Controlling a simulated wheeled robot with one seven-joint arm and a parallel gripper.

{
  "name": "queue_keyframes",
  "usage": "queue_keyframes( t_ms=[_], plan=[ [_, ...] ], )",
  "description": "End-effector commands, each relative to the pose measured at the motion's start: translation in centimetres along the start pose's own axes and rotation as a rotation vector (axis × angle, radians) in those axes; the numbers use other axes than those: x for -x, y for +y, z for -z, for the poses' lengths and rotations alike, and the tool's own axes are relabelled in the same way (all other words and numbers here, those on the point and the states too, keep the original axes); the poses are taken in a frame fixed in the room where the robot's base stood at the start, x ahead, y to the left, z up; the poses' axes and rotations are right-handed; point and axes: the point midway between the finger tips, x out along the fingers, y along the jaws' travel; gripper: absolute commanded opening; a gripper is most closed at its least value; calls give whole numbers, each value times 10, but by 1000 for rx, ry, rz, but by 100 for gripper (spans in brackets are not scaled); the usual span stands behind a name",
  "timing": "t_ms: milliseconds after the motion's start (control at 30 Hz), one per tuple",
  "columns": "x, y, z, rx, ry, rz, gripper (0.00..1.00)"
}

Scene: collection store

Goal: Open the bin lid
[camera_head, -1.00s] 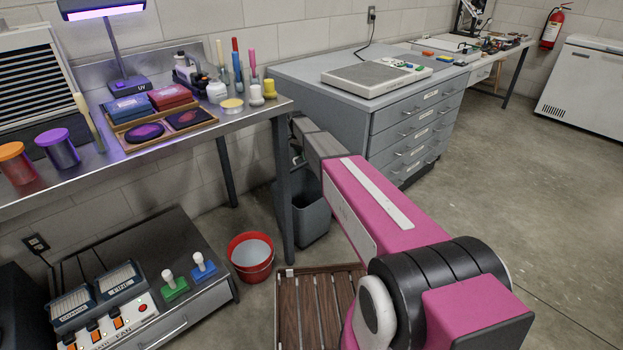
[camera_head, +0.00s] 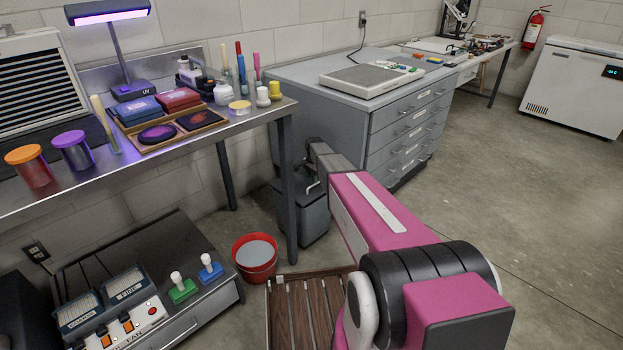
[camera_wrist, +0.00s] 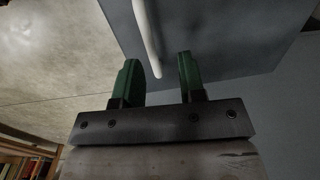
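The grey bin (camera_head: 302,217) stands on the floor beside the steel table leg, below the end of the drawer cabinet. Its top is partly hidden by my arm, and a pale handle (camera_head: 313,187) shows there. In the wrist view, a pale curved handle (camera_wrist: 148,38) runs along a flat grey panel (camera_wrist: 222,38), which looks like the lid. My gripper (camera_wrist: 158,72) has its two green fingers apart, with the handle's end in the gap between their tips, nearer the left finger. I see no grip on it.
A red bucket (camera_head: 255,258) and a slatted wooden crate (camera_head: 300,312) stand close in front of the bin. The steel table (camera_head: 225,128) is at left and the drawer cabinet (camera_head: 405,130) behind. Open floor (camera_head: 510,200) lies to the right.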

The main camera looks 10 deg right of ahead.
Motion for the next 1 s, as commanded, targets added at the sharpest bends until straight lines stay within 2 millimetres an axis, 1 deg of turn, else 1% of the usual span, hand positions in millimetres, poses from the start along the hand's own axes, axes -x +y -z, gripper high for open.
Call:
queue_keyframes(
  t_ms=[333, 400, 467, 567, 600, 667, 700, 767, 800, 867, 900, 1000],
  plan=[
    [-1, 1, -1, 1, -1, 7, 37],
    [1, 8, -5, 14, -1, 7, 37],
    [7, 20, -14, 41, 0, 6, 37],
    [22, 55, -39, 130, 0, 4, 37],
    [29, 74, -52, 178, 1, 4, 37],
    [42, 103, -72, 261, 1, 2, 37],
    [50, 122, -86, 318, 2, 1, 37],
    [62, 151, -107, 405, 2, 0, 37],
    [70, 171, -121, 463, 2, -1, 37],
    [83, 200, -142, 551, 2, -3, 37],
    [90, 219, -155, 609, 2, -4, 37],
    [107, 259, -183, 738, 2, -6, 37]
  ],
)
